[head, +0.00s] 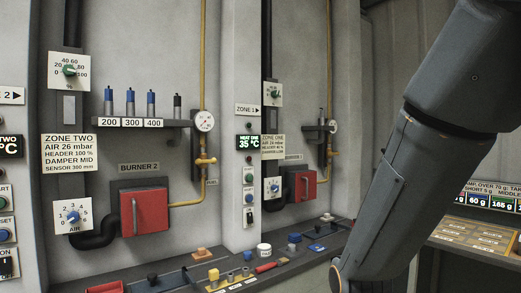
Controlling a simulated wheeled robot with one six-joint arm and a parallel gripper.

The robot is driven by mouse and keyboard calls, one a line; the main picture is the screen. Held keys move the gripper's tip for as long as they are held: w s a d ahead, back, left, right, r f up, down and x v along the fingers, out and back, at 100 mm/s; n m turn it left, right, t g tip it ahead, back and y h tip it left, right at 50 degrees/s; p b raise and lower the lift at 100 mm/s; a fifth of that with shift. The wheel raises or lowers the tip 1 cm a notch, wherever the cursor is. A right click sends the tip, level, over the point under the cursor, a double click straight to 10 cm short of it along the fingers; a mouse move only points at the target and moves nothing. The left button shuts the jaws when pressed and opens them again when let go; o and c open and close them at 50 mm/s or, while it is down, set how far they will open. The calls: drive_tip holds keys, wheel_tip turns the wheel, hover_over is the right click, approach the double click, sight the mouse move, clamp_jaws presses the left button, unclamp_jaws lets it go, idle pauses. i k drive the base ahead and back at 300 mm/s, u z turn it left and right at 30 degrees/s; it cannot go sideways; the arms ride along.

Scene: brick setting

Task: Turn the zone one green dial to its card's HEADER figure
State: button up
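The zone one green dial (275,95) sits on a small white scale plate high on the wall panel, right of the ZONE 1 sign (248,110). Its pointer and numbers are too small to read. The zone one card (272,147) hangs below it; its title reads ZONE ONE, but I cannot make out the HEADER figure. A second green dial (69,71) with a 0 to 100 scale is on the zone two panel at left. The zone two card (69,153) reads HEADER 100 %. My arm crosses the right foreground; my gripper is out of view.
Blue dials (73,217) and red burner boxes (144,209) sit lower on both panels. A shelf with blue-topped rods (130,102) and a gauge (204,121) projects at left. The bench (190,268) below holds several small items.

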sight(275, 93)
drive_tip(key=z, duration=0.3)
drive_tip(key=i, duration=0.9)
drive_tip(key=z, duration=0.45)
drive_tip(key=i, duration=1.05)
drive_tip(key=u, duration=0.1)
